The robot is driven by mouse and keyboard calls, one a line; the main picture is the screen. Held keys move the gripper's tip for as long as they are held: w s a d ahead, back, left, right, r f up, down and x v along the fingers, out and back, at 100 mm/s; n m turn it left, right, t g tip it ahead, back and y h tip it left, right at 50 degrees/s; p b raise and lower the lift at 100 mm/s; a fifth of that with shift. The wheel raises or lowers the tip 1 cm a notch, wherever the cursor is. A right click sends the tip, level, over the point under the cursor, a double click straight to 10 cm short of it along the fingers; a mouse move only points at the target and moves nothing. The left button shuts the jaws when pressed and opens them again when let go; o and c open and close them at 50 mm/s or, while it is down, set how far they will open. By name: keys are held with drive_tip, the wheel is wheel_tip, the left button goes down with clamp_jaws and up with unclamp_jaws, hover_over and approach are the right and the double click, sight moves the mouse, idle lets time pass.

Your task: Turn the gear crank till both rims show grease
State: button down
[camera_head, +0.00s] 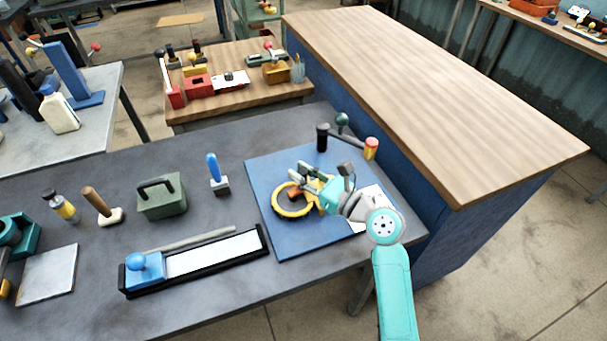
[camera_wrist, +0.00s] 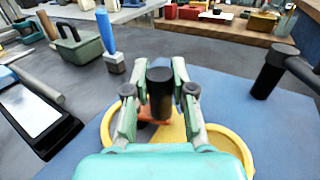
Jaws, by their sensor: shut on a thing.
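My gripper (camera_head: 311,176) is above the blue board, its fingers closed around a black upright crank handle (camera_wrist: 160,92). A small orange part (camera_wrist: 150,118) shows below the handle, between the fingers. Under and beside the gripper is a yellow ring-shaped gear (camera_head: 291,212), flat on the board. In the wrist view, the yellow gear rims (camera_wrist: 235,151) show on both sides, partly hidden by the gripper. The far part of the gear set is hidden by my wrist in the head view. I cannot make out any grease on the rims.
On the blue board (camera_head: 285,243), a black post (camera_head: 322,138) with a bar and red-yellow knob (camera_head: 371,148) stands behind the gripper. A white sheet (camera_head: 372,213) lies to the right. A blue-handled brush (camera_head: 216,174) and long black tray (camera_head: 195,262) are left. A wooden-topped counter (camera_head: 430,85) borders the right.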

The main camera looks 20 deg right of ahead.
drive_tip(key=shift+w+a+n+g+y, duration=0.1)
drive_tip(key=shift+w+n+g+y, duration=0.1)
drive_tip(key=shift+n+g+y, duration=0.6)
drive_tip(key=shift+w+a+n+g+y, duration=0.1)
drive_tip(key=shift+w+n+g+y, duration=0.05)
drive_tip(key=shift+n+g+y, duration=0.6)
drive_tip(key=shift+w+a+n+g+y, duration=0.1)
drive_tip(key=shift+w+n+g+y, duration=0.1)
drive_tip(key=shift+n+g+y, duration=0.55)
drive_tip(key=shift+y, duration=0.4)
drive_tip(key=c, duration=1)
unclamp_jaws()
drive_tip(key=shift+o, duration=0.2)
drive_tip(key=shift+d, duration=0.15)
drive_tip(key=v, duration=1.2)
